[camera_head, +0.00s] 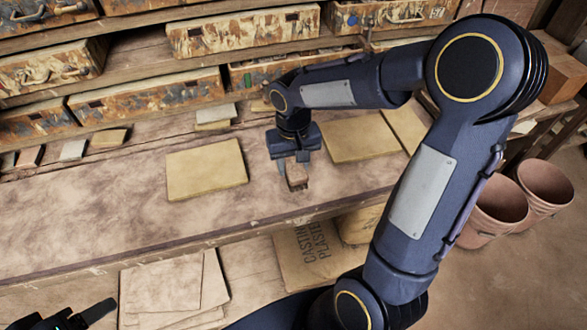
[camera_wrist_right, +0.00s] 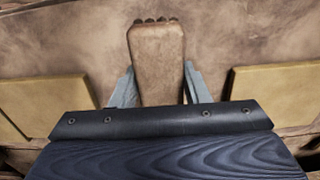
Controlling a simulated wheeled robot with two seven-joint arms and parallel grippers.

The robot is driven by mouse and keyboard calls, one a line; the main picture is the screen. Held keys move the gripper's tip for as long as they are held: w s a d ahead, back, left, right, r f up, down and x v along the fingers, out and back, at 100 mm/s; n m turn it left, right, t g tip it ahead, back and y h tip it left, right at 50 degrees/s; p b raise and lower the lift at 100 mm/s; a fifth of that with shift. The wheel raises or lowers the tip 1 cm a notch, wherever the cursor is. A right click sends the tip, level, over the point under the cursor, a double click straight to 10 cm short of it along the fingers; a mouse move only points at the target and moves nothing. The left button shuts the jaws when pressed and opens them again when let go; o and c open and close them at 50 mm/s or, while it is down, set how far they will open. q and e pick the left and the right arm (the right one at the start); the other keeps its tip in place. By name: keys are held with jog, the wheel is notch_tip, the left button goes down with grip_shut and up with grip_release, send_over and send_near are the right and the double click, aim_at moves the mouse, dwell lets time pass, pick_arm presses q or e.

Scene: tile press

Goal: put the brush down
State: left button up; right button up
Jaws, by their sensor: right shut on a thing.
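My right gripper (camera_head: 291,172) is low over the wooden bench (camera_head: 90,215), between two yellowish slabs. It is shut on the brush (camera_head: 297,183), a small brown wooden block. In the right wrist view the brush (camera_wrist_right: 157,65) stands between the two grey fingers of the gripper (camera_wrist_right: 158,85), with a row of small dark tips at its far end. I cannot tell whether the brush touches the bench. Part of my left gripper (camera_head: 85,315) shows dark at the bottom left corner; its jaws are not clear.
A yellowish slab (camera_head: 206,169) lies left of the right gripper and another (camera_head: 360,138) lies right of it. Worn drawers (camera_head: 145,96) and small tiles (camera_head: 73,150) line the back. A plaster bag (camera_head: 305,255) sits below the bench; clay pots (camera_head: 500,210) stand right. The bench's left front is bare.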

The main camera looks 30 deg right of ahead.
aim_at(293, 172)
jog(key=shift+w+d+f, duration=0.1)
jog(key=shift+w+f, duration=0.1)
jog(key=shift+f, duration=1.65)
jog(key=shift+f, duration=0.1)
jog(key=shift+f, duration=0.15)
jog(key=o, duration=0.9)
